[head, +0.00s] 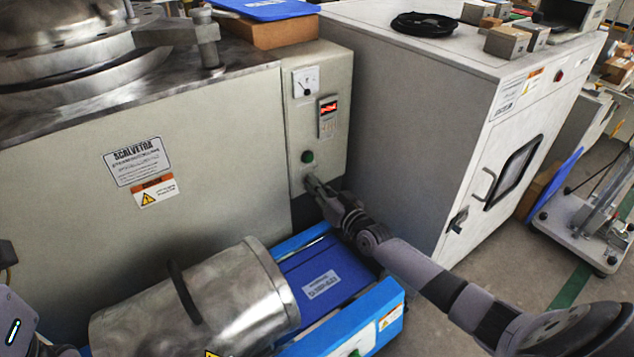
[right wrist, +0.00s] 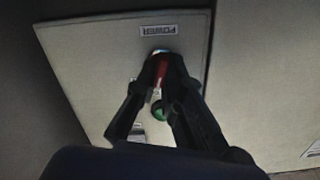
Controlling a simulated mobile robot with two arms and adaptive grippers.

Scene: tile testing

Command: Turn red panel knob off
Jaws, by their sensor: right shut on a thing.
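The grey control panel (head: 318,120) stands on the corner of the machine, with a gauge, a red-lit display and a green button (head: 308,157). My right gripper (head: 314,184) reaches the panel's lower part, just below the green button. In the right wrist view, the red knob (right wrist: 161,72) sits below an upside-down POWER label (right wrist: 157,31). The right gripper's dark fingers (right wrist: 163,60) are shut on the knob and partly cover it. In the head view the gripper hides the knob. The knob's exact angle is hard to tell.
A metal cylinder (head: 195,300) lies on a blue conveyor (head: 320,272) in front of the panel, below my right arm. A large white cabinet (head: 410,130) stands close to the panel's right. Open floor (head: 520,265) lies farther right.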

